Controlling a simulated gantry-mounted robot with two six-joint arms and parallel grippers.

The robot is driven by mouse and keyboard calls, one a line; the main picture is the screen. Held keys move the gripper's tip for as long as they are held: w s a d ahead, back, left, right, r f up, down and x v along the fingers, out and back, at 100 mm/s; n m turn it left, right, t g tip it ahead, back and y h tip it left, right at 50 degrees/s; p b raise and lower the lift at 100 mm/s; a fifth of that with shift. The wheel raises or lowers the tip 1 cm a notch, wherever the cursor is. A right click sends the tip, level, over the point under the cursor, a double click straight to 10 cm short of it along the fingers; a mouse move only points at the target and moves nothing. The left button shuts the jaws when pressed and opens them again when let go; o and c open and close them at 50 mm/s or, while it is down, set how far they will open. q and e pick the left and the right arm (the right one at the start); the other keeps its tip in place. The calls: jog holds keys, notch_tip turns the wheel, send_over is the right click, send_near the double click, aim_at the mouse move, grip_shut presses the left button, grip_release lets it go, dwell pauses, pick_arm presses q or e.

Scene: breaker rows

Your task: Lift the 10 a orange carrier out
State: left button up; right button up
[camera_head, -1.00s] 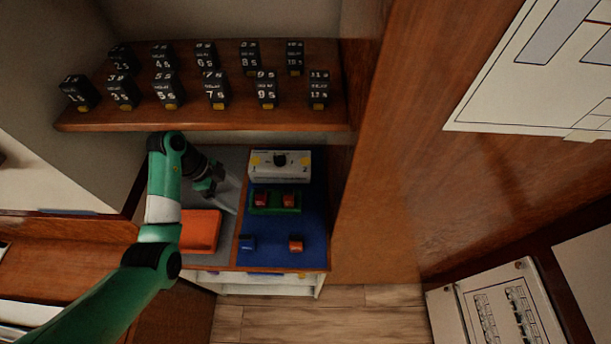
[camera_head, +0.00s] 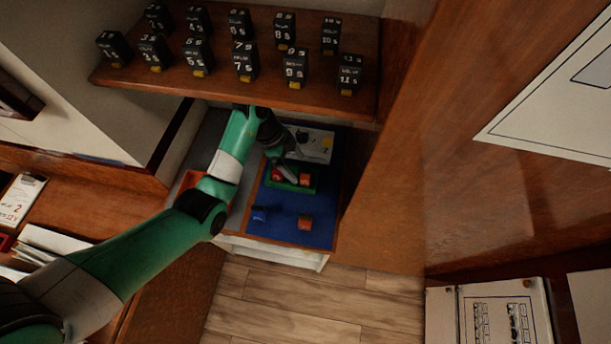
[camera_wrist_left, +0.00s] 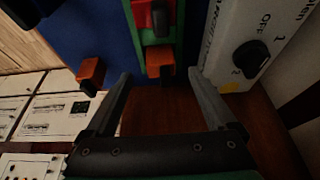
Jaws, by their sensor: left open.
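A green base (camera_head: 296,188) stands on the blue mat (camera_head: 325,230). It holds a red carrier (camera_head: 278,174) on the left and an orange carrier (camera_head: 305,179) on the right. A loose orange carrier (camera_head: 305,222) and a blue carrier (camera_head: 260,214) sit nearer on the mat. Ratings are not legible. My left gripper (camera_head: 290,163) is open just behind and above the green base. In the left wrist view, the base's orange carrier (camera_wrist_left: 160,61) lies between the spread fingertips (camera_wrist_left: 158,75), with no visible contact. The loose orange carrier (camera_wrist_left: 90,72) is left of the fingers. My right gripper is out of view.
A white box with a black knob (camera_head: 302,138) stands behind the green base; the wrist view shows its knob (camera_wrist_left: 250,58) right of the fingers. A wooden shelf (camera_head: 240,90) with several black relays hangs above. A wooden wall (camera_head: 400,190) closes the right side.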

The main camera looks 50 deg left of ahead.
aim_at(303, 169)
pick_arm(q)
jog(key=shift+w+d, duration=0.1)
jog(key=shift+d, duration=0.1)
jog(key=x, duration=0.5)
jog(key=shift+w+d+b, duration=0.25)
jog(key=shift+d+b, duration=0.05)
jog(key=shift+b, duration=0.05)
grip_shut()
